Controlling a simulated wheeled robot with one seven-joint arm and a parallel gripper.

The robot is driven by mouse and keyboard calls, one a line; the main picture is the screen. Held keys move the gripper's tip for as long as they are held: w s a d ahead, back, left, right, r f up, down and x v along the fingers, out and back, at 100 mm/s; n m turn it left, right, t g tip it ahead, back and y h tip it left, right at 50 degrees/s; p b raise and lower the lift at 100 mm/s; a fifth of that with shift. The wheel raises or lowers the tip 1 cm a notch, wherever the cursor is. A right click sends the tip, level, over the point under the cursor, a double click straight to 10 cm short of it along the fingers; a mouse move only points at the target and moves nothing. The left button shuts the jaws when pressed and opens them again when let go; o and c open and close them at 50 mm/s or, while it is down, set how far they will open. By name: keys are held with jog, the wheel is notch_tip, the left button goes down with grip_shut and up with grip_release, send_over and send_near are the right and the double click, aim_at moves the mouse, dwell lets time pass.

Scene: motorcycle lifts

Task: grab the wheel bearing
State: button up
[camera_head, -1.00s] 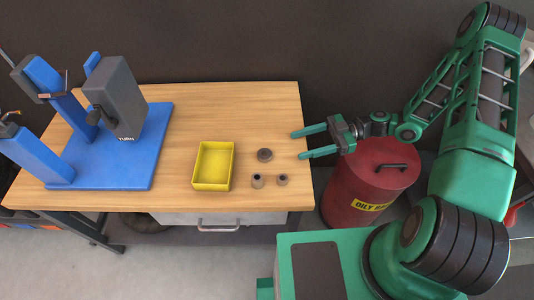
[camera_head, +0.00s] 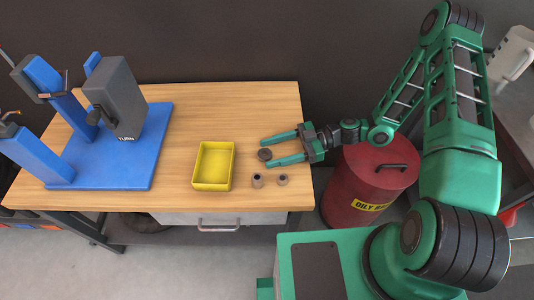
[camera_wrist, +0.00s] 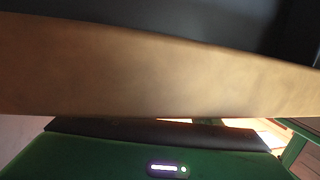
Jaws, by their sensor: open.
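The wheel bearing, as far as I can tell, is the dark round disc (camera_head: 264,155) lying flat on the wooden workbench (camera_head: 180,188), right of the yellow tray. My gripper (camera_head: 265,152) is open, its two green fingers pointing left over the right part of the bench. In the head view the disc appears between the fingertips, close to the lower one. I cannot tell the fingers' height above the bench or whether they touch the disc. The wrist view shows a blurred wooden surface (camera_wrist: 150,70) but no bearing.
Two small cylindrical parts, left (camera_head: 257,181) and right (camera_head: 282,180), stand just below the fingers in the picture. A yellow tray (camera_head: 197,186) sits to the left, a blue stand (camera_head: 130,170) farther left. A red oily-waste can (camera_head: 365,185) stands beside the bench.

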jog(key=c, duration=1.2)
jog(key=shift+o, duration=0.2)
